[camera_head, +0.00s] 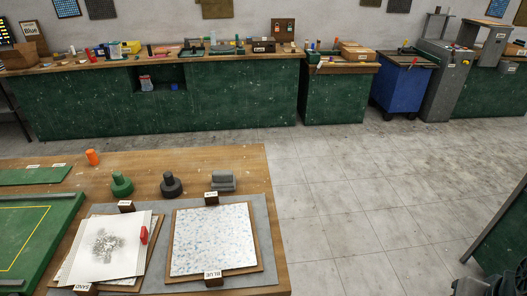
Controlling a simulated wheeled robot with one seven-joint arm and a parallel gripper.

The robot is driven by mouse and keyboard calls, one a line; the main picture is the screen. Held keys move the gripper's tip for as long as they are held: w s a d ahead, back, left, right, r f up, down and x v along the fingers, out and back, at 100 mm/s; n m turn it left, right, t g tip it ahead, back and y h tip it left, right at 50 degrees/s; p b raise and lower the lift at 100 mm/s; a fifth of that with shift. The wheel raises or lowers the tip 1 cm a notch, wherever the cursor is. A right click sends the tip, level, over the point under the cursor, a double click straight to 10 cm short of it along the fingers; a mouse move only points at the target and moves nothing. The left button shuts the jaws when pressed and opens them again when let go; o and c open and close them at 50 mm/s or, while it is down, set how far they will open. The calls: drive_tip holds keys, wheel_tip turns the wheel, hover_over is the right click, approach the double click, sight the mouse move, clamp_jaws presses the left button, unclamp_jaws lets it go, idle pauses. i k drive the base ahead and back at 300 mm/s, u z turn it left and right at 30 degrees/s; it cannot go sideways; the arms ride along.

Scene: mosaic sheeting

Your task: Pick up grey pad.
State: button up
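A dark grey knob-handled pad (171,185) stands upright on the near wooden table, with a similar green knob-handled pad (122,184) to its left. A lighter grey piece (223,181), like stacked bars or rolls, lies to its right. Which of the two grey pieces is the task's grey pad is not certain from this view. My gripper is not recognisable in the picture.
A speckled sheet on a board (213,239) lies in front, beside a white sheet (106,247) with a grey smudge and a red tool (144,235). An orange cylinder (92,157) stands behind. Open floor (350,200) lies right of the table.

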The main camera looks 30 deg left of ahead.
sight(223, 180)
drive_tip(key=i, duration=2.5)
drive_tip(key=u, duration=3.7)
drive_tip(key=i, duration=1)
